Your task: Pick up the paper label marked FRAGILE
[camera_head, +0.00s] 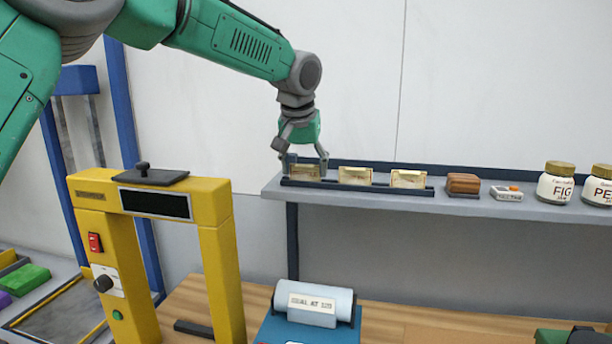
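Three small cream-and-gold paper labels stand in a dark rail on the grey wall shelf: a left one (305,172), a middle one (355,176) and a right one (408,179). Their print is too small to read, so I cannot tell which says FRAGILE. My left gripper (305,163) reaches down from above at the left label. Its fingers are spread, one at each side of that label; contact cannot be told. My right gripper is not in view.
On the shelf (462,202) right of the rail are a brown block (463,184), a small box (507,193) and two jars (556,184) (598,187). Below stand a yellow frame machine (222,270) and a blue device with a white roll (315,300).

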